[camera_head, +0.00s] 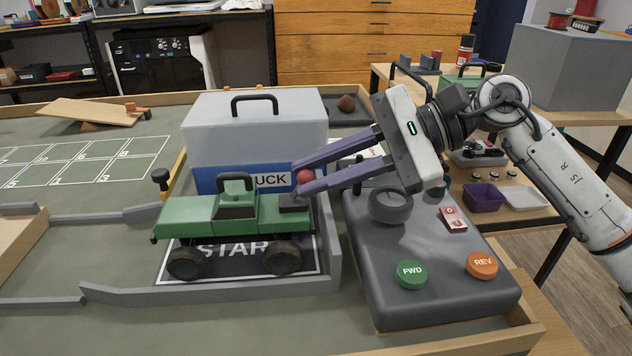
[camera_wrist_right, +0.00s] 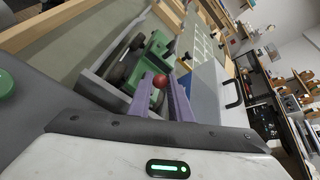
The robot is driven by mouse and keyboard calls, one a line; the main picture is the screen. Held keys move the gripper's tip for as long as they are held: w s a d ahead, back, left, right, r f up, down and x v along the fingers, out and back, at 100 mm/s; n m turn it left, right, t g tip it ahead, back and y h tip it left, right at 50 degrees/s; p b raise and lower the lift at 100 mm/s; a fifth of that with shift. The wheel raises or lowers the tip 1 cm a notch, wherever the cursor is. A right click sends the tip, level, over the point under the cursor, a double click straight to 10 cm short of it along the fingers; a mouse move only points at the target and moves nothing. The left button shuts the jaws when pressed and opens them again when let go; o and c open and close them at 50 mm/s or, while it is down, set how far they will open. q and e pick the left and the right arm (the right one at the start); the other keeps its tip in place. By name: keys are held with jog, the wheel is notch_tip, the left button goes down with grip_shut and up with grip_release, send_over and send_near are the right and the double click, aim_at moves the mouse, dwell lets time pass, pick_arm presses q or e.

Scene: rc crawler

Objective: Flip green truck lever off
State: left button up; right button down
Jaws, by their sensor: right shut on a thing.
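The green truck (camera_head: 215,215) stands upright on the dark START mat (camera_head: 300,268), with a black handle on its roof. A red ball knob (camera_head: 306,177), which looks like the lever's end, is above the dark block at the truck's right end. My right gripper (camera_head: 299,180) reaches in from the right, its purple fingers on either side of the knob and shut on it. The wrist view also shows the red knob (camera_wrist_right: 160,81) between the fingers, with the truck (camera_wrist_right: 148,102) behind. The lever's stem is mostly hidden. My left gripper is not in view.
A grey-white box (camera_head: 250,130) with a blue label stands close behind the truck. A low grey wall (camera_head: 230,293) runs in front. To the right, a grey console (camera_head: 385,300) holds a green FWD button (camera_head: 411,274), an orange REV button (camera_head: 482,265) and a dark wheel.

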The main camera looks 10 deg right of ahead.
dwell(0.3)
jog(key=c, duration=1.6)
grip_release()
jog(key=p+v, duration=0.1)
jog(key=v, duration=0.9)
jog(key=shift+d+r, duration=0.1)
jog(key=shift+d, duration=0.05)
jog(key=shift+s, duration=0.1)
